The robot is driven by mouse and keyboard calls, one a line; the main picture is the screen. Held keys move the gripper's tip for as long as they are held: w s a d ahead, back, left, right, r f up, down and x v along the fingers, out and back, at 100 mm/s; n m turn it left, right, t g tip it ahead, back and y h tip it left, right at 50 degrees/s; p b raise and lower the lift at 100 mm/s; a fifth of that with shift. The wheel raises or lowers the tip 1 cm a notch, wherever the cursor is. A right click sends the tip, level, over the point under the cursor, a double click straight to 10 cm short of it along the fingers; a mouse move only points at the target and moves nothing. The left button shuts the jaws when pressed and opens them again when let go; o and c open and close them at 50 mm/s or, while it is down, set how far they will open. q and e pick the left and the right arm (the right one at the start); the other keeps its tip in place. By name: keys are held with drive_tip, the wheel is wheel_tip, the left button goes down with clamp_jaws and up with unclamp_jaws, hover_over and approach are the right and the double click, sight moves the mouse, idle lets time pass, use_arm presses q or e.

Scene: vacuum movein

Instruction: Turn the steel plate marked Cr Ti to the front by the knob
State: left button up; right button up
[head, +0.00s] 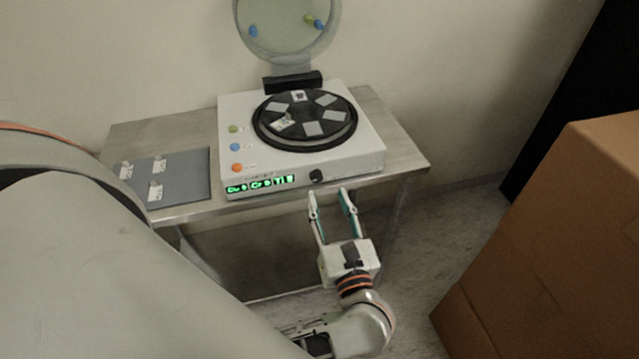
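A white coating machine (360,155) stands on a table with its round lid raised. On its black turntable (290,140) lie several grey square plates. One plate at the front left (284,123) and one at the back (298,96) bear light labels with dark marks. The marks are too small to read, so I cannot tell which plate is Cr Ti. The black knob (316,176) is at the right of the front panel. My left gripper (329,194) is open and empty, its fingertips just below and in front of the knob, seemingly apart from it. My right gripper is out of view.
A green lit display (260,185) sits left of the knob, with green, blue and orange buttons above it. A grey mat (185,187) with several small labelled pieces lies on the table's left. A large cardboard box (560,240) stands at right.

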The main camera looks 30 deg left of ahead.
sight(317, 179)
use_arm(q)
drive_tip(key=shift+n+g, duration=0.6)
drive_tip(key=shift+n, duration=0.1)
drive_tip(key=w+a, duration=0.1)
drive_tip(key=a, duration=0.1)
drive_tip(key=w+a+f, duration=0.1)
drive_tip(key=w+a, duration=0.2)
drive_tip(key=a, duration=0.1)
drive_tip(key=shift+w+f+p, duration=0.35)
drive_tip(key=shift+w, duration=0.05)
clamp_jaws()
